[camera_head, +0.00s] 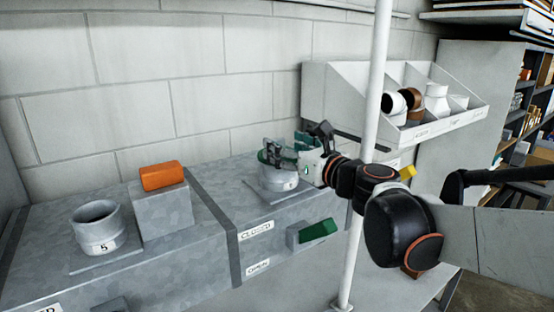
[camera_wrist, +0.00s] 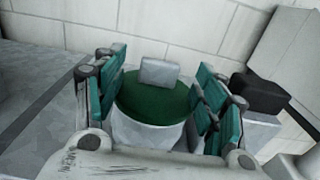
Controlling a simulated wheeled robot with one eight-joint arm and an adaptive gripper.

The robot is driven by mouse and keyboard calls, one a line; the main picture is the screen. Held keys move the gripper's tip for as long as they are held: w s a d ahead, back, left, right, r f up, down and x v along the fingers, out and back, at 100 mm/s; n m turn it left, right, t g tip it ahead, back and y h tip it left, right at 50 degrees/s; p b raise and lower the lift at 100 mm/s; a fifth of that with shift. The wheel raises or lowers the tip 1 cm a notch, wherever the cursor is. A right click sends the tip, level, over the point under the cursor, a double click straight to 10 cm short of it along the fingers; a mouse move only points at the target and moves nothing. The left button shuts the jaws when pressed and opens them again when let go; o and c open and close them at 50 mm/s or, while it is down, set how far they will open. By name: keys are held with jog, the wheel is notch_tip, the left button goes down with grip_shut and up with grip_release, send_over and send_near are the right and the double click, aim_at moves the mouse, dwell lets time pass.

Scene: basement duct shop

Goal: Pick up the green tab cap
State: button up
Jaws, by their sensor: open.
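The green tab cap (camera_wrist: 135,100) is a round green disc with a grey upright tab (camera_wrist: 159,72) on top. It sits on a pale round collar (camera_wrist: 146,132), which also shows on the duct top in the head view (camera_head: 279,181). My gripper (camera_wrist: 160,98) is open, with its teal-padded fingers on the left and right sides of the cap. I cannot tell whether the pads touch the cap's rim. In the head view my gripper (camera_head: 285,156) is over the collar and hides most of the cap.
A grey collar marked 5 (camera_head: 97,228) and an orange block (camera_head: 162,176) on a grey block (camera_head: 162,212) stand to the left. A green handle (camera_head: 319,230) is on the duct front. A white pole (camera_head: 372,90) and bin rack (camera_head: 340,98) are to the right.

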aim_at(276, 139)
jog(key=shift+p+x, duration=0.6)
jog(key=shift+x, duration=1.75)
jog(key=c, duration=1.2)
